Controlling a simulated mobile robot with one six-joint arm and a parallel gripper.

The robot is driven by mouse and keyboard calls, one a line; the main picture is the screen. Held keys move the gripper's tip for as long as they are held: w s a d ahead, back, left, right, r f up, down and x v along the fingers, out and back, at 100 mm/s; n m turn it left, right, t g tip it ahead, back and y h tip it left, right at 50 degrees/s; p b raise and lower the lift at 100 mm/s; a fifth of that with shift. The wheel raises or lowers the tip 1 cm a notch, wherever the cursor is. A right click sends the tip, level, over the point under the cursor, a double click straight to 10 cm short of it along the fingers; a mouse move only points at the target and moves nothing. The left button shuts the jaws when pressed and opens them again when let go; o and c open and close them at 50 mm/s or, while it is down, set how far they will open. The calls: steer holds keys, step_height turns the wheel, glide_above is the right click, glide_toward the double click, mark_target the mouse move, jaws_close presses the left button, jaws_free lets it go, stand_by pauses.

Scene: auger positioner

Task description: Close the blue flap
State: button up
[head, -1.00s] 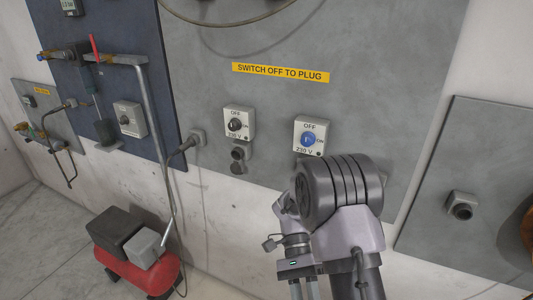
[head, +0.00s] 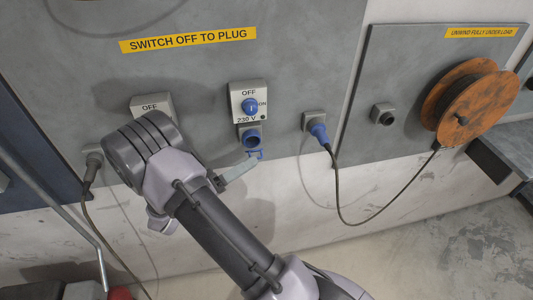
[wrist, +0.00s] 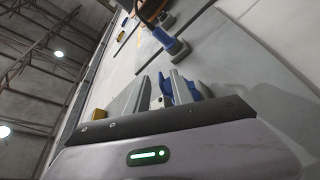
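The blue socket (head: 250,138) sits under the blue 230 V switch (head: 250,106) on the grey wall panel. Its blue flap (head: 256,155) hangs open below the socket mouth. My gripper (head: 244,166) is just below and left of the flap; I cannot tell whether they touch. In the wrist view my gripper (wrist: 158,82) has its two grey fingers apart, with nothing seen held. Blue parts (wrist: 166,88) of the socket or flap show between and beyond the fingers, partly hidden by the right finger.
A blue plug (head: 319,132) with a black cable is in a socket to the right; the cable runs to an orange reel (head: 467,98). Another switch box (head: 151,105) and a plugged grey socket (head: 94,159) lie left, behind my arm. The wall below the panel is clear.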

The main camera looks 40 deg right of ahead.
steer(key=x, duration=0.7)
steer(key=shift+b, duration=0.3)
steer(key=shift+c, duration=0.2)
jaws_close()
